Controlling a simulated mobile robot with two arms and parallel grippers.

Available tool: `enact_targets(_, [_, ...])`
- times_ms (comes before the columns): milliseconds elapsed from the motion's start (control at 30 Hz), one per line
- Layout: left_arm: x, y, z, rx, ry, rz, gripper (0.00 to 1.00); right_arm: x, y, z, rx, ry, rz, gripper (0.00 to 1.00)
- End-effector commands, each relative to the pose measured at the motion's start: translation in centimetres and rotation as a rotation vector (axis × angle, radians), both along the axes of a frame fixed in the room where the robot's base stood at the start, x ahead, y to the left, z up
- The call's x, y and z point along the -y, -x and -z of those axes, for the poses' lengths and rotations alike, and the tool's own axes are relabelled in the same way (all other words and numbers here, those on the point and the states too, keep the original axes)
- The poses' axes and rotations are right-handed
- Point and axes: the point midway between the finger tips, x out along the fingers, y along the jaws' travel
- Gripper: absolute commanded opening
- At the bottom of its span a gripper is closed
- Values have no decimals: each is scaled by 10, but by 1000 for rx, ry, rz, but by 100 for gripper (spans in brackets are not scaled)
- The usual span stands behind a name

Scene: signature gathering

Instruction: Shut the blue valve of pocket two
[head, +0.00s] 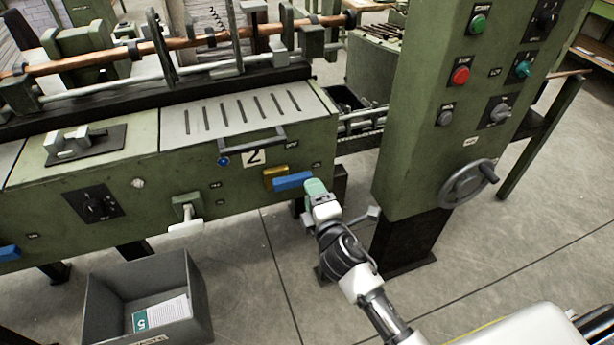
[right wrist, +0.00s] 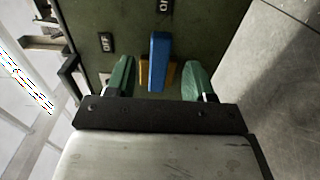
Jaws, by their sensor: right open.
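The blue valve handle (head: 293,180) sits on the green machine front below and right of the number 2 plate (head: 254,157). It lies roughly level in the head view, over a yellow valve body (head: 275,172). In the right wrist view the blue handle (right wrist: 158,62) stands between the two green fingers, with the yellow body (right wrist: 170,76) behind it. My right gripper (head: 312,187) is at the right end of the handle. In the right wrist view my right gripper (right wrist: 158,78) is open, its fingers apart from the handle on both sides. My left gripper is out of view.
A control column (head: 420,120) with buttons and a handwheel (head: 468,184) stands just right of my right arm. A white-handled lever (head: 186,226) projects at left. A grey bin (head: 100,300) with a booklet is on the floor. A bar handle (head: 252,141) is above the valve.

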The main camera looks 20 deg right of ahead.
Motion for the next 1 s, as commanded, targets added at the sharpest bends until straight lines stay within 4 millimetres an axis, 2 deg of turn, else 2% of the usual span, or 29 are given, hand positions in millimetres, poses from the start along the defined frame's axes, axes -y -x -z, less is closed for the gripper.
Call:
enact_targets(100, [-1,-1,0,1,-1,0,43,-1,-24,0,1,-1,0,53])
enact_targets(300, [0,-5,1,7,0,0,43,-2,-52,1,-1,-2,1,53])
enact_targets(467, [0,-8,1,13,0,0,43,-2,-61,1,-2,-2,0,53])
enact_targets(733, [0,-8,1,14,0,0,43,-2,-61,1,-2,-3,0,53])
enact_targets(1000, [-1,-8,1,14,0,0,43,-2,-61,1,-2,-3,0,12])
